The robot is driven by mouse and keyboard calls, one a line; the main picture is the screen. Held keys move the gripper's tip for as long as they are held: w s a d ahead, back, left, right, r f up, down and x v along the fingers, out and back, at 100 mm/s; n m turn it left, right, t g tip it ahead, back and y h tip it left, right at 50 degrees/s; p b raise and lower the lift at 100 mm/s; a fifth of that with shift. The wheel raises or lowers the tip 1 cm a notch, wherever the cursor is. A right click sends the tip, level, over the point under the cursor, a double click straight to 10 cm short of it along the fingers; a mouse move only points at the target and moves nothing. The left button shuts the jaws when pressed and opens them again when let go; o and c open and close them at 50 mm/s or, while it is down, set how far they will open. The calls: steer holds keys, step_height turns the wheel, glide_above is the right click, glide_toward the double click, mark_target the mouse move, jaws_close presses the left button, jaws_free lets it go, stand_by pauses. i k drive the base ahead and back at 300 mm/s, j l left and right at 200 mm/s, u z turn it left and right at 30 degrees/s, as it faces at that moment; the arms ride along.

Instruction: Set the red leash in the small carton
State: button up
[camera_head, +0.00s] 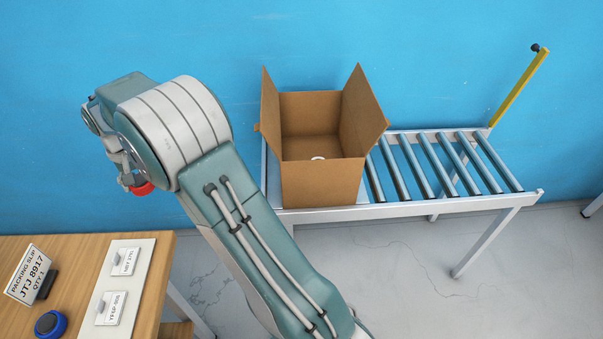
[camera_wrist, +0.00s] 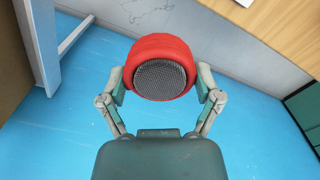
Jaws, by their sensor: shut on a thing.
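My gripper (camera_wrist: 162,85) is shut on the red leash (camera_wrist: 160,55), a rounded red case with a grey mesh face, seen close up in the wrist view. In the head view, the red leash (camera_head: 143,188) shows only in part below my wrist, in the air beyond the wooden table. The small carton (camera_head: 322,182) stands open at the top on the left end of the roller conveyor, its flaps raised. A small white thing (camera_head: 318,158) shows inside it. My gripper is to the left of the carton, apart from it.
The roller conveyor (camera_head: 430,165) is bare right of the carton, with a yellow post (camera_head: 518,88) at its far end. The wooden table (camera_head: 75,270) holds a packing slip sign (camera_head: 30,274), a blue round thing (camera_head: 50,325) and two label cards on a pale board (camera_head: 135,270). A blue wall stands behind.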

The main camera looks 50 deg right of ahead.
mark_target(312, 149)
steer(key=k+z, duration=0.25)
steer(key=z, duration=0.15)
steer(key=k+l+z, duration=0.2)
steer(key=z, duration=0.2)
steer(key=i+z, duration=0.3)
steer(key=k+j, duration=0.05)
